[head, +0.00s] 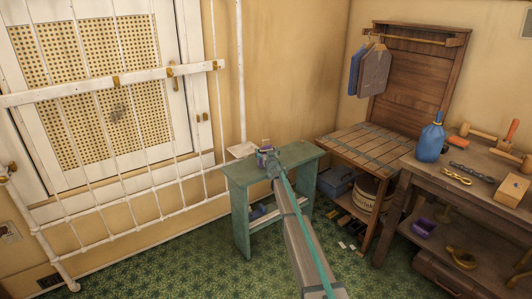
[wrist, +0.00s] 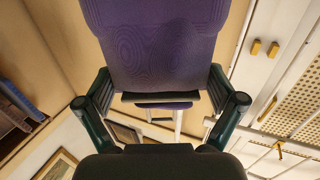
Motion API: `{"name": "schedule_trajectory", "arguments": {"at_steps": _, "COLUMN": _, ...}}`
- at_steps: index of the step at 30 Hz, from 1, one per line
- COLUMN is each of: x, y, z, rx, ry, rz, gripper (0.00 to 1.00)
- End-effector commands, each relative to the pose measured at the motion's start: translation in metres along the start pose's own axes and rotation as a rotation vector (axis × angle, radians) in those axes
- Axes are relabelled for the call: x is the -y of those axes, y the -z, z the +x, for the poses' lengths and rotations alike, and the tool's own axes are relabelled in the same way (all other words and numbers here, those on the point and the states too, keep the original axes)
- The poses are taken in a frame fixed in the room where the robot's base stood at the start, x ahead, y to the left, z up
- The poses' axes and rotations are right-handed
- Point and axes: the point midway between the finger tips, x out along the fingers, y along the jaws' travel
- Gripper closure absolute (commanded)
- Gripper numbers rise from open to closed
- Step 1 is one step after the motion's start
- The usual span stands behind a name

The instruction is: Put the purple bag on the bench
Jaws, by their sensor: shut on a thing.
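The purple bag (wrist: 155,45) fills the upper middle of the wrist view, between the two fingers of my gripper (wrist: 160,98). My gripper is shut on it. In the head view the bag (head: 264,157) is a small purple-grey shape at the end of my arm, partly hidden by my gripper (head: 272,162). It appears over or at the top of a green bench (head: 305,154). I cannot tell whether the bag touches the top. A slatted wooden bench (head: 345,139) with a tall back stands to the right of the green one.
A workbench (head: 407,172) at the right holds a blue bottle (head: 431,142), mallets and other tools. Coats (head: 374,72) hang above the slatted bench. A bucket (head: 369,193) and boxes sit beneath it. A white rail (head: 110,91) crosses the left wall.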

Motion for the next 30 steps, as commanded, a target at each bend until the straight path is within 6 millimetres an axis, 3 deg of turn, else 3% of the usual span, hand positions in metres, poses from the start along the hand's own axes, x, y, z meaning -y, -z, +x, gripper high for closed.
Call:
{"name": "schedule_trajectory", "arguments": {"at_steps": 5, "x": 0.0, "y": -0.003, "z": 0.0, "rx": -0.001, "ry": 0.0, "rz": 0.001, "gripper": 0.62}}
{"name": "schedule_trajectory", "arguments": {"at_steps": 6, "x": 0.0, "y": -0.003, "z": 0.0, "rx": 0.0, "ry": 0.0, "rz": 0.001, "gripper": 0.02}}
{"name": "schedule_trajectory", "arguments": {"at_steps": 20, "x": 0.0, "y": 0.001, "z": 0.0, "rx": 0.0, "ry": 0.0, "rz": 0.0, "gripper": 0.0}}
{"name": "schedule_trajectory", "arguments": {"at_steps": 26, "x": 0.0, "y": 0.001, "z": -0.021, "rx": 0.0, "ry": 0.0, "rz": 0.0, "gripper": 0.0}}
{"name": "schedule_trajectory", "arguments": {"at_steps": 30, "x": 0.0, "y": 0.002, "z": -0.046, "rx": 0.0, "ry": 0.0, "rz": 0.001, "gripper": 0.0}}
